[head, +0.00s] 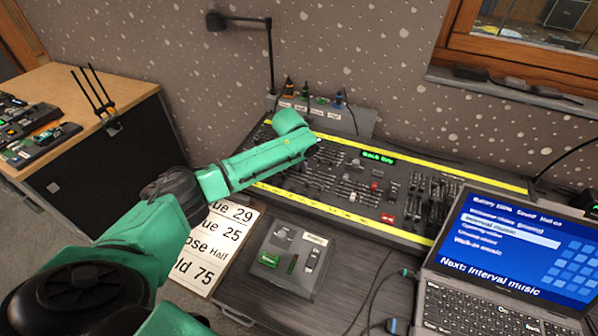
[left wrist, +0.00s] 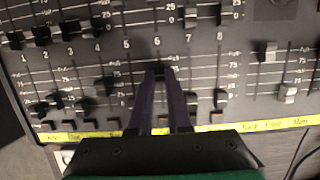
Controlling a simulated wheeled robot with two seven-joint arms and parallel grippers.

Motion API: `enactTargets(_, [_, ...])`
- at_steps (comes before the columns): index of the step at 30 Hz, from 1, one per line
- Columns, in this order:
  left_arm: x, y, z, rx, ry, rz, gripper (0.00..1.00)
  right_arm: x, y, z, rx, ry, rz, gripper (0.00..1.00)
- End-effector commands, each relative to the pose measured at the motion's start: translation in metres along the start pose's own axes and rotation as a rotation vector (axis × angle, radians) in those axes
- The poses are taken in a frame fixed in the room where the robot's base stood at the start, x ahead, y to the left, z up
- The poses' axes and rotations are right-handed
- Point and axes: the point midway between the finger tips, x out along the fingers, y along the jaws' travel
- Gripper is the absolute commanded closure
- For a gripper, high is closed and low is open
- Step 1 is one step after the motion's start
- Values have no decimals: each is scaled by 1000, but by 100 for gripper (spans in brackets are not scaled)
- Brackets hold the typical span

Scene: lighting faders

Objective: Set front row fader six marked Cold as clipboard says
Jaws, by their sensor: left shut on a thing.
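The lighting console (head: 345,215) has rows of faders and yellow label strips. In the left wrist view my left gripper (left wrist: 162,74) is shut on the dark cap of front row fader six (left wrist: 160,70), below the printed 6. The cap stands in the upper part of its slot, near the 75 line; the fingers hide much of it and the label below. The clipboard sheet (head: 214,243) is partly covered by my left arm; its lines end "ue 29", "ue 25", "ose Half" and "ld 75". My right gripper is not in view.
Neighbouring front row faders, such as fader eight (left wrist: 220,97), stand close beside the fingers. A laptop (head: 500,260) is at the right, and a small grey control box (head: 290,262) lies before the console. A lamp (head: 270,55) rises behind it.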

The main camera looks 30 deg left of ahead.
Motion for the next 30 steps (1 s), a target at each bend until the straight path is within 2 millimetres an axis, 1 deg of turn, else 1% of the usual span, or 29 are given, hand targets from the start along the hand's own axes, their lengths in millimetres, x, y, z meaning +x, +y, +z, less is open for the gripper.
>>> enactTargets(1, [2, 0, 1, -1, -1, 0, 100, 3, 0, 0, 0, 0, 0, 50])
enactTargets(6, [0, 0, 3, 0, 0, -1, 100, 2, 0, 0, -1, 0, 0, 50])
enactTargets(7, [0, 0, 2, 0, 0, -1, 76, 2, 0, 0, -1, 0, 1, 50])
enactTargets(8, [0, 0, 2, 0, 0, -1, 70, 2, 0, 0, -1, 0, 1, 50])
enactTargets(17, [-1, 0, 3, 0, 0, -1, 70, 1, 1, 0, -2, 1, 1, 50])
enactTargets(20, [-8, 0, 5, 0, 0, -1, 70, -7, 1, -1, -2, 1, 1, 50])
enactTargets(25, [-24, 0, 11, 0, 0, -1, 70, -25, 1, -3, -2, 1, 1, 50])
enactTargets(30, [-23, 0, 11, 0, 1, -1, 70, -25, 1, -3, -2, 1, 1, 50])
